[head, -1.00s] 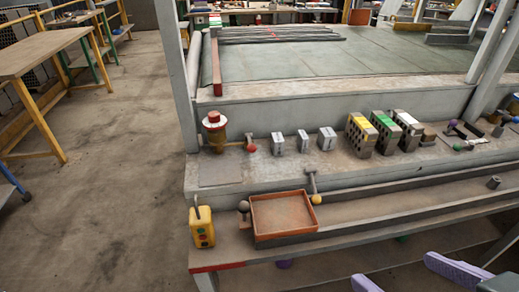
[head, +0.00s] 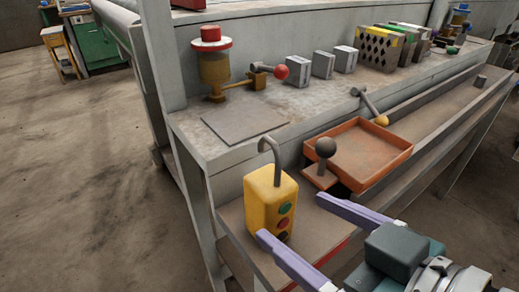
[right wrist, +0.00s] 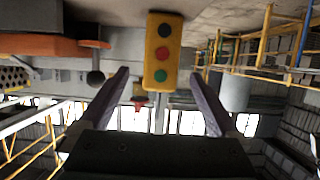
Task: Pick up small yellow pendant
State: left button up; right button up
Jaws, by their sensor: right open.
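The small yellow pendant (head: 262,208) stands upright on the lower ledge of the machine in the head view. It has green, red and black round buttons on its front and a grey curved cable or hook on top. My right gripper (head: 292,216) is open, with two purple fingers pointing at the pendant from the lower right. In the right wrist view the pendant (right wrist: 161,52) shows upside down between the fingertips of the open gripper (right wrist: 160,74). I cannot tell whether the fingers are beside it or short of it. My left gripper is not in view.
A dark ball-knob lever (head: 325,150) and an orange tray (head: 368,182) are just right of the pendant. A lever with a yellow knob (head: 381,120) is behind the tray. A yellow-and-red device (head: 213,68) and several grey blocks stand on the upper shelf.

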aim_at(284, 211)
jog(key=shift+x, duration=0.9)
jog(key=b+x, duration=0.1)
jog(key=x, duration=0.3)
jog(key=shift+w+a+f+b, duration=0.15)
jog(key=shift+w+a+b, duration=0.1)
jog(key=shift+b, duration=0.1)
jog(key=shift+w+a+f, duration=0.1)
jog(key=shift+w+a, duration=0.05)
jog(key=shift+w, duration=0.05)
jog(key=shift+c, duration=0.3)
jog(key=c, duration=0.9)
grip_shut()
